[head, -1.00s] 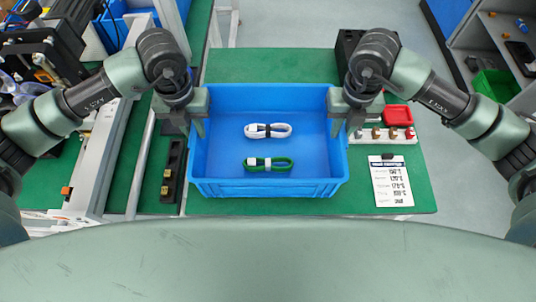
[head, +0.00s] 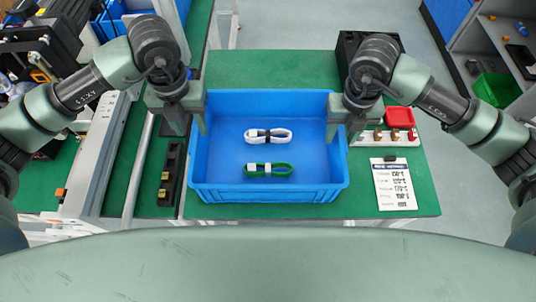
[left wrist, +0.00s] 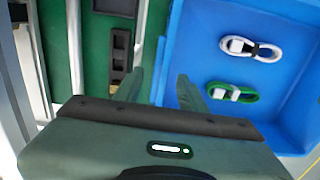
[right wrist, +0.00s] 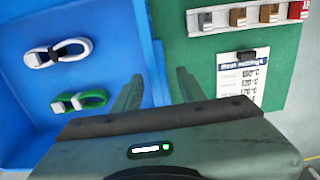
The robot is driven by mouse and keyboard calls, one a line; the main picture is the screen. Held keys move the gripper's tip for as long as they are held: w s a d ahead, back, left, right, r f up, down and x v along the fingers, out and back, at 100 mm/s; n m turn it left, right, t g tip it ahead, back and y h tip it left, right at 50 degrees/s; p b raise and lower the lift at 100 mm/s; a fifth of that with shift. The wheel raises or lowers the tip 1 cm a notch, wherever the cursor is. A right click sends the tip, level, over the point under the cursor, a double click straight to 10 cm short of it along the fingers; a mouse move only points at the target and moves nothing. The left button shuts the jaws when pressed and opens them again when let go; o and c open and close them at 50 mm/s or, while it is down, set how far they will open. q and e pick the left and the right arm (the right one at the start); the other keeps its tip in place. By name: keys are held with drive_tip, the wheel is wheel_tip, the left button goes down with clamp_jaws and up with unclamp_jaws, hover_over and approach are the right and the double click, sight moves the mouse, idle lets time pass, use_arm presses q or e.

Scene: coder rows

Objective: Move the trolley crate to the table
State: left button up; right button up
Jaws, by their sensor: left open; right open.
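The blue crate (head: 268,197) sits on the green table top (head: 270,66) in front of me. It holds a white cable bundle (head: 267,135) with a black band and a green cable bundle (head: 269,170) with a white band. My left gripper (head: 190,122) is open at the crate's left wall, and in the left wrist view (left wrist: 160,92) its fingers straddle that wall. My right gripper (head: 343,124) is open at the right wall, and in the right wrist view (right wrist: 158,92) its fingers lie on either side of it. I cannot tell whether the fingers touch the walls.
Right of the crate are a red tray (head: 399,117), a strip of small parts (head: 385,138) and a printed sheet (head: 394,186). A black fixture (head: 170,174) and a rail lie to the left. A grey shelf (head: 490,60) with a green bin (head: 497,88) stands at right.

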drive_tip(key=shift+r, duration=0.1)
use_arm(q)
wheel_tip(320, 180, up, 8)
drive_tip(key=shift+r, duration=0.15)
use_arm(e)
wheel_tip(320, 180, up, 12)
idle(0.4)
